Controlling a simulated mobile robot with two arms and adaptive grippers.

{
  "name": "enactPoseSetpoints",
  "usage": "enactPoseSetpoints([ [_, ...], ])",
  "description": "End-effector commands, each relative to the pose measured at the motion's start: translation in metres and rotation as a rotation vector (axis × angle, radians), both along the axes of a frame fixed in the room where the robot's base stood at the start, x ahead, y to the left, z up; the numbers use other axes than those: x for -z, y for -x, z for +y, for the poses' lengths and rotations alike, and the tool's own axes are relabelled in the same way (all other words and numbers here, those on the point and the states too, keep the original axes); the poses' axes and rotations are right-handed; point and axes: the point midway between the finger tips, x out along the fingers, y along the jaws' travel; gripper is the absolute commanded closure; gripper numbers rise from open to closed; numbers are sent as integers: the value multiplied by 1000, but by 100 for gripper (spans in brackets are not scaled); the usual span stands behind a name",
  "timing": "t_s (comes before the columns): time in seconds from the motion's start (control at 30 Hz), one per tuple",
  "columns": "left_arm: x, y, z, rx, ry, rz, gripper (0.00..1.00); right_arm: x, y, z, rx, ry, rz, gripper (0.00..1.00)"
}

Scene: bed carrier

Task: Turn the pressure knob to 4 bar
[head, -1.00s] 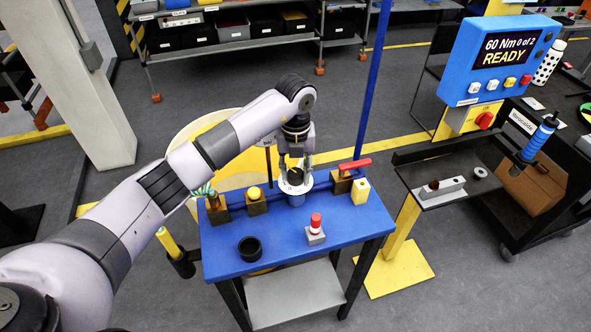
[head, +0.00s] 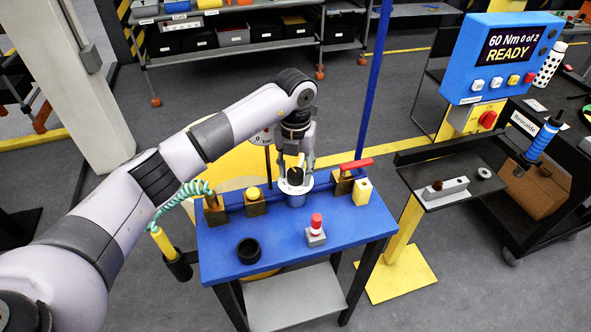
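The pressure knob (head: 296,174) is a small black knob on a round white dial, on a grey-blue round body at the back middle of the blue bench (head: 270,226). My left gripper (head: 296,167) points down at the knob from above. Its fingers are apart, one on each side of the knob, and look wider than it; contact is not clear. The dial's marks are too small to read. A round white gauge (head: 263,137) stands behind, partly covered by my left arm. My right gripper is not in view.
On the bench are a red-handled valve (head: 356,164), a yellow button (head: 253,193), a yellow block (head: 362,191), a red-topped part (head: 316,231) and a black cup (head: 249,249). A coiled green hose (head: 180,198) hangs left. A blue post (head: 377,80) rises behind.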

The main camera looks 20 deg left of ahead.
Motion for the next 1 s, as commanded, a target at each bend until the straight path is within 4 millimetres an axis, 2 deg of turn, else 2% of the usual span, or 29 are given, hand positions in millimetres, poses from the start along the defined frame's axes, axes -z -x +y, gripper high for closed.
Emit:
enactPoseSetpoints([
  [0.13, 0, 0, 0, 0, 0, 0, 46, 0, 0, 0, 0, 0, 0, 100],
  [0.4, 0, 0, 0, -1, 0, 1, 46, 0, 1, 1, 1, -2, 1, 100],
  [0.53, -8, 0, 0, -1, 0, -1, 46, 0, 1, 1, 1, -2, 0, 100],
  [0.67, -30, -1, 0, 0, 0, -3, 46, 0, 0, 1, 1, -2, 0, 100],
  [1.0, -99, -1, 0, 0, 0, -2, 46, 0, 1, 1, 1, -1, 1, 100],
])
